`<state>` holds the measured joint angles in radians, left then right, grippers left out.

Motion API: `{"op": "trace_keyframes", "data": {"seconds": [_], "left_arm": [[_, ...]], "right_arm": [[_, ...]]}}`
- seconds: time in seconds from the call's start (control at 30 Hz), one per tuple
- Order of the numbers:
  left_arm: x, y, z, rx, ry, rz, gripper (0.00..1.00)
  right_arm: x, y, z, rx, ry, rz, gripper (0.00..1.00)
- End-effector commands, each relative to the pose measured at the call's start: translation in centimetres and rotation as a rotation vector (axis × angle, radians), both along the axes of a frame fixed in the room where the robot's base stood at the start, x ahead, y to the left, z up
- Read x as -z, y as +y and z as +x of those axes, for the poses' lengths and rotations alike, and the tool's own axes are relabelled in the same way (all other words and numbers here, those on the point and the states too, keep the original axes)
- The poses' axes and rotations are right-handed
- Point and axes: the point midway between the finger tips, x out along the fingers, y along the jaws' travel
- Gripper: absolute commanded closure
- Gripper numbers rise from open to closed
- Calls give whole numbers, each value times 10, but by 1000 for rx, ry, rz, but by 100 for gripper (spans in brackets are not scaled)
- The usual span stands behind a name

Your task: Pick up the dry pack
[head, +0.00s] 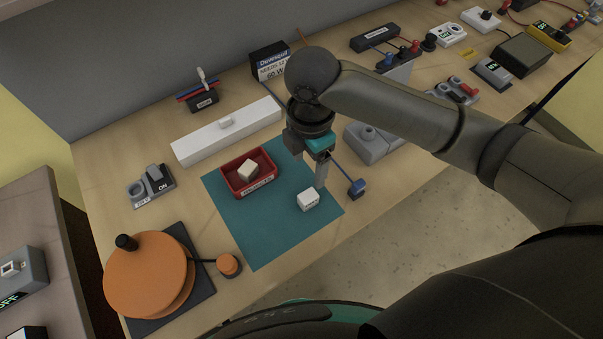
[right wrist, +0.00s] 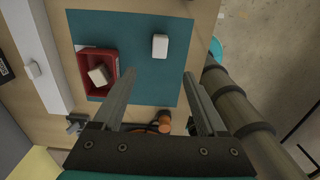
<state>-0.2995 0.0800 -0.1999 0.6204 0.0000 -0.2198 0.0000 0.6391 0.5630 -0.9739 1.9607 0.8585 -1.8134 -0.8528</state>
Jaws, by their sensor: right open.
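A small white block-shaped pack (head: 308,200) with small dark print lies on the teal mat (head: 262,222); the print is too small to read. In the right wrist view the white pack (right wrist: 160,46) lies beyond the fingertips, between their lines. A second, beige pack (head: 248,171) sits tilted inside the red tray (head: 238,190), also seen at left in the right wrist view. I cannot tell from the labels which is the dry pack. My right gripper (head: 322,185) is open and empty, pointing down above the mat close to the white pack. My left gripper is out of view.
A long white box (head: 205,137) lies behind the tray. An orange reel (head: 148,275) stands on a dark base at front left. The mat's front area is clear.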

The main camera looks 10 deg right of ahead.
Motion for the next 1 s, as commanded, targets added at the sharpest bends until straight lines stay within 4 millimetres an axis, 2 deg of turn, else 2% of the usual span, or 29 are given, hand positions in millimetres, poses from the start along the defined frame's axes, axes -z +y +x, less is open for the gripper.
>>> {"op": "trace_keyframes", "data": {"seconds": [0.17, 0.5, 0.77, 1.0], "left_arm": [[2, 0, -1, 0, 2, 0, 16], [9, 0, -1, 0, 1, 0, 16], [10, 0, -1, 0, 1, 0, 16], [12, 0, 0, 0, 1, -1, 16]], "right_arm": [[17, -1, -1, 0, 5, -3, 25], [85, 0, -1, 1, 3, -1, 25], [104, 0, 0, 0, 1, 0, 25], [134, 1, 0, 1, 2, -1, 25]]}}
